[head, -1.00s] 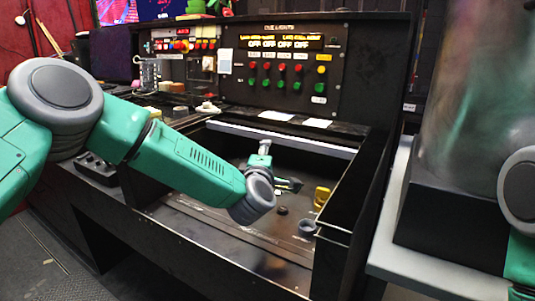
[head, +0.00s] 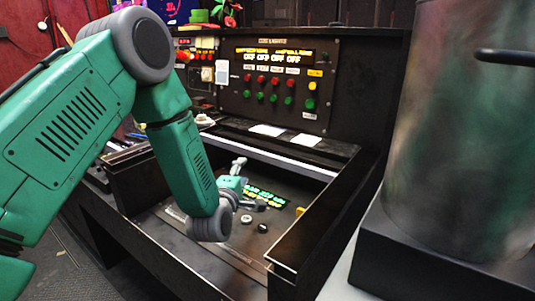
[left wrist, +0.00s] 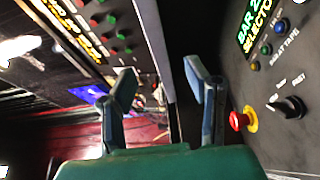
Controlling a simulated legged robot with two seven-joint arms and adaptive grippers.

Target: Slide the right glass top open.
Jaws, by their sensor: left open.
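A recessed bay with a dark rim (head: 318,229) is sunk in the black console. Inside it are a lit green-and-yellow display (head: 265,195) and small knobs (head: 247,219). I cannot make out a glass pane or its edge over the bay. My left gripper (head: 260,206) is over the bay, low and near the display, with its fingers small and partly hidden by my wrist. In the left wrist view my left gripper (left wrist: 162,72) is open with nothing between its fingers. My right gripper is out of view.
An upright panel (head: 278,80) with red and green buttons stands behind the bay. White cards (head: 267,130) lie on the ledge. A large cylinder (head: 462,140) on a black base stands at right. The left wrist view shows a red button (left wrist: 238,121) and a black knob (left wrist: 290,106).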

